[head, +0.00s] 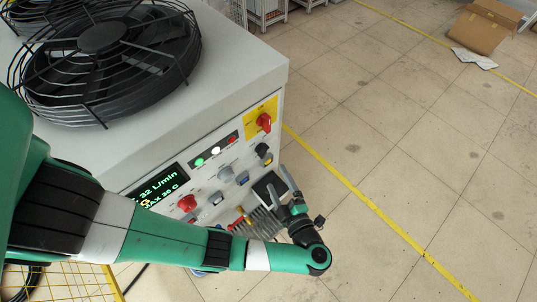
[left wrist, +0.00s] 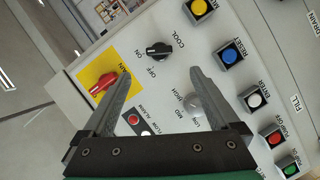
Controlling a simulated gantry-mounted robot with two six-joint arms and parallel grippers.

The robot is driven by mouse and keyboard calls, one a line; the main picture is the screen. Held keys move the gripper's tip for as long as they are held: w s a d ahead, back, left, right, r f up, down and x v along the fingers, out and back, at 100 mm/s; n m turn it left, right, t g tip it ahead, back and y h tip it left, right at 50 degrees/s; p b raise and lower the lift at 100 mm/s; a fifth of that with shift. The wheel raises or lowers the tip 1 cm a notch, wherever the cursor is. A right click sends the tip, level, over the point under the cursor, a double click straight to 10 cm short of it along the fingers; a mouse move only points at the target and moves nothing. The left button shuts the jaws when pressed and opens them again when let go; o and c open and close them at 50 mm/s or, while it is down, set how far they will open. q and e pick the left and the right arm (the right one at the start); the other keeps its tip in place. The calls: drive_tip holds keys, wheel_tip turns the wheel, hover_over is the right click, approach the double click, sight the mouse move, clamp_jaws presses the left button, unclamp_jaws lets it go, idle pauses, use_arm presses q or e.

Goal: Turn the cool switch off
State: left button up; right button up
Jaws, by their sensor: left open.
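The cool switch is a black rotary knob (left wrist: 158,50) on the grey control panel, with the labels COOL, ON and OFF around it. Its handle lies roughly level in the left wrist view, with one end toward the ON side. The knob also shows in the head view (head: 262,150), below the red main switch. My left gripper (left wrist: 161,74) is open and empty, its fingers pointing at the panel. The knob appears just beyond and between the fingertips, apart from them. In the head view the left gripper (head: 281,181) is in front of the panel's right part. My right gripper is not in view.
A red main switch (left wrist: 104,83) on a yellow plate is close by the left finger. A grey knob (left wrist: 193,103) and several coloured buttons, one blue (left wrist: 232,54), crowd the panel. A fan (head: 103,45) tops the cabinet. The floor to the right is clear up to a cardboard box (head: 484,27).

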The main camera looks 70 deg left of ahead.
sight(264, 154)
use_arm(q)
drive_tip(key=a+b, duration=0.1)
drive_tip(key=a, duration=0.2)
drive_tip(key=a+f+b, duration=0.1)
drive_tip(key=a, duration=0.3)
drive_tip(key=a+f+b, duration=0.1)
drive_tip(key=a, duration=0.3)
drive_tip(key=shift+s+a+f, duration=0.1)
drive_tip(key=shift+a, duration=0.1)
drive_tip(key=shift+c, duration=0.2)
drive_tip(key=c, duration=1.3)
drive_tip(key=shift+c, duration=0.2)
